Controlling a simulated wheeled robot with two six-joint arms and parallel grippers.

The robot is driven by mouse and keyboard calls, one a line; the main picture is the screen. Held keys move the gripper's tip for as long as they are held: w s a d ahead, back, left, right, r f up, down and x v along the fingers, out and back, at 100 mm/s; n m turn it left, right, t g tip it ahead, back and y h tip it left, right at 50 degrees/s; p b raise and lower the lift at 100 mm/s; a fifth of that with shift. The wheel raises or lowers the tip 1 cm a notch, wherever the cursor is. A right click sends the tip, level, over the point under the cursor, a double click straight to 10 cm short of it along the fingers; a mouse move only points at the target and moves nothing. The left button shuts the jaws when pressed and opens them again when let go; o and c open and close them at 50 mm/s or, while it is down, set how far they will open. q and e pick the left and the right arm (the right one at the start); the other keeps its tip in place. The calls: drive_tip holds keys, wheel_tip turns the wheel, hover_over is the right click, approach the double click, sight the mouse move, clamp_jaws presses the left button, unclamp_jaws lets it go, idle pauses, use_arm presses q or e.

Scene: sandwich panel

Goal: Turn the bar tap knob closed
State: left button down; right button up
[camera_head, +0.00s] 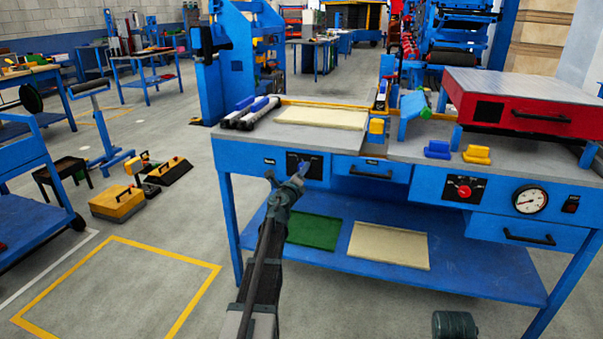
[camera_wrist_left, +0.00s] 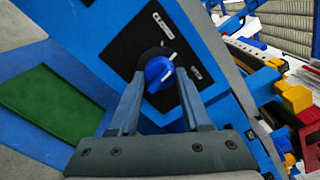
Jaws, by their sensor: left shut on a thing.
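A blue knob (camera_wrist_left: 159,73) with a white pointer line sits on a black plate (camera_wrist_left: 150,35) on the blue front of the workbench. In the head view the plate (camera_head: 315,160) is left of the middle drawer. My left gripper (camera_wrist_left: 160,85) has its fingers on both sides of the blue knob and is shut on it. In the head view my left gripper (camera_head: 297,178) reaches up to the plate from below and mostly hides the knob.
A red knob (camera_head: 464,191) and a round gauge (camera_head: 529,201) sit further right on the bench front. The lower shelf (camera_head: 385,270) holds green and cream sheets. A red drawer box (camera_head: 525,100) stands on top. Open floor lies to the left.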

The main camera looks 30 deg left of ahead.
use_arm(q)
drive_tip(key=n, duration=0.6)
drive_tip(key=shift+n, duration=0.4)
idle(0.4)
drive_tip(key=shift+c, duration=1.8)
unclamp_jaws()
drive_tip(key=shift+s, duration=0.1)
drive_tip(key=v, duration=1.3)
drive_tip(key=shift+s+d, duration=0.2)
drive_tip(key=shift+s, duration=0.1)
